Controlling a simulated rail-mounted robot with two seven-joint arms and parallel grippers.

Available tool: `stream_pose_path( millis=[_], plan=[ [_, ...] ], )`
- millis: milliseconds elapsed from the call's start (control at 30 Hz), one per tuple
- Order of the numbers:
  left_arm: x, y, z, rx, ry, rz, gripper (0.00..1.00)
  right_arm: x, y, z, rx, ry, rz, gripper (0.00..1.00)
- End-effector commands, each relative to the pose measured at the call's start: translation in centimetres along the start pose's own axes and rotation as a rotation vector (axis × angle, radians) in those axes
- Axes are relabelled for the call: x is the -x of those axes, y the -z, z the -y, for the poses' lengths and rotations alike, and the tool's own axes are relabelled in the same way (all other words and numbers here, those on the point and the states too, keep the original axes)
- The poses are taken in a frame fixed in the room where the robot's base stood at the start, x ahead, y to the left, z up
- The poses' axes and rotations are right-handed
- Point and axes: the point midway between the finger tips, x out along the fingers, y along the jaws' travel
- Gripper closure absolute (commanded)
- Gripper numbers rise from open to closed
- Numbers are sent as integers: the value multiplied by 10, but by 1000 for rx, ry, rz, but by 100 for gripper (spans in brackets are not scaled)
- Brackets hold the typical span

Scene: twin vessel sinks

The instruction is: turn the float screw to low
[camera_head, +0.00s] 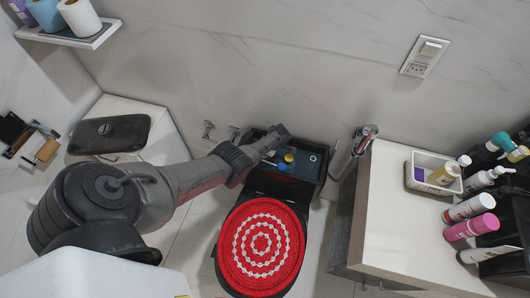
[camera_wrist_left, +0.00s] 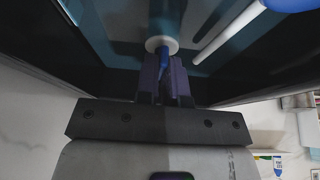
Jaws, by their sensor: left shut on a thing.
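An open black toilet tank (camera_head: 323,163) stands behind the toilet with the red and white round cover (camera_head: 261,245). Bluish water and small fittings, including a yellow part (camera_head: 289,158) and a blue part (camera_head: 281,166), show inside it. My left gripper (camera_head: 272,152) reaches down into the tank. In the left wrist view, my left gripper (camera_wrist_left: 165,70) is shut on the blue float screw (camera_wrist_left: 164,55), just below a white round collar (camera_wrist_left: 161,44). The fingers hide part of the screw, and its setting cannot be read. My right gripper is not in view.
A white tube (camera_wrist_left: 230,32) runs close to the fingers, and dark tank walls stand on both sides. A counter (camera_head: 400,215) with a tray (camera_head: 412,183) and several bottles is at the right. A dark lid (camera_head: 108,133) lies at the left.

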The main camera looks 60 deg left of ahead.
Motion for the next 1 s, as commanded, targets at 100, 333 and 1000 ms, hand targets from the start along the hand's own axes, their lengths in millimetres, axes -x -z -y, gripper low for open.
stream_pose_path(
  millis=[100,333,1000],
  plan=[
    [-1,0,-1,40,16,0,100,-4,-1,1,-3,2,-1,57],
    [0,1,0,79,33,-1,100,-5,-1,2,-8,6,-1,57],
    [0,1,0,85,35,-1,70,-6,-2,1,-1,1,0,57]
  ],
)
